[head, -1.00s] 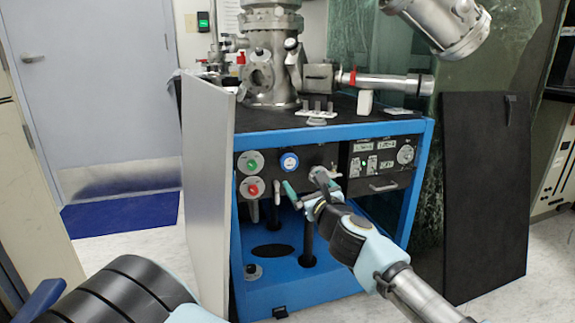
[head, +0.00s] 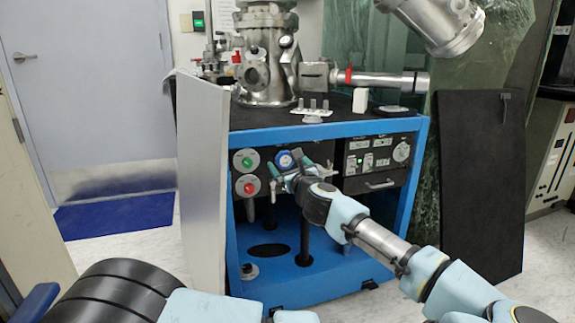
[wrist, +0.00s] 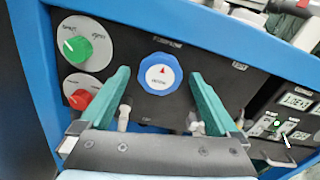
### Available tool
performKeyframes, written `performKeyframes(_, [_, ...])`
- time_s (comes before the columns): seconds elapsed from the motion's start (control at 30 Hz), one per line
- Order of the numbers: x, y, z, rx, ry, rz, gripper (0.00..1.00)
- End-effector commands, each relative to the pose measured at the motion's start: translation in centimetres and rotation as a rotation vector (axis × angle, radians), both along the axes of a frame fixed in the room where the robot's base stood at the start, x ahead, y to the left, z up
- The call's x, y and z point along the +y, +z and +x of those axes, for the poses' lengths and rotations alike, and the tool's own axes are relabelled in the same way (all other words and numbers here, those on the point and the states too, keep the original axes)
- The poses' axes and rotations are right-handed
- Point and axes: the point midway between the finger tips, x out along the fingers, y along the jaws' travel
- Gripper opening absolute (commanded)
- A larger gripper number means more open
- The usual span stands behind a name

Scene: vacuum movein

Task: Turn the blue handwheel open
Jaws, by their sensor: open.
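The blue handwheel (wrist: 160,76) has a white centre with a red pointer and sits on the dark front panel. In the wrist view it lies between and beyond my gripper's two green fingers. In the head view the handwheel (head: 284,160) shows just above my gripper (head: 288,170). My gripper (wrist: 160,88) is open and empty, facing the panel. A gap appears on both sides between the fingers and the wheel, and I see no contact.
A green knob (wrist: 84,46) and a red knob (wrist: 84,94) are left of the handwheel. Small pale valve levers stick out below, close to the fingers. An instrument module (head: 380,160) is at right. A grey side panel (head: 203,190) stands at the cart's left.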

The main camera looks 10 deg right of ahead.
Motion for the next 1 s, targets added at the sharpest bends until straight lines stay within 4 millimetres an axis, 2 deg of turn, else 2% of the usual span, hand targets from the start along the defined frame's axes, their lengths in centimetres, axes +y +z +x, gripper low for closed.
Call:
performKeyframes(0.1, [0.0,0.0,-0.02,0.0,0.0,0.0,0.96])
performKeyframes(0.87, [0.04,-0.03,-0.05,0.0,0.001,0.0,0.11])
performKeyframes(1.0, [0.04,-0.03,-0.05,0.0,0.001,-0.004,0.11])
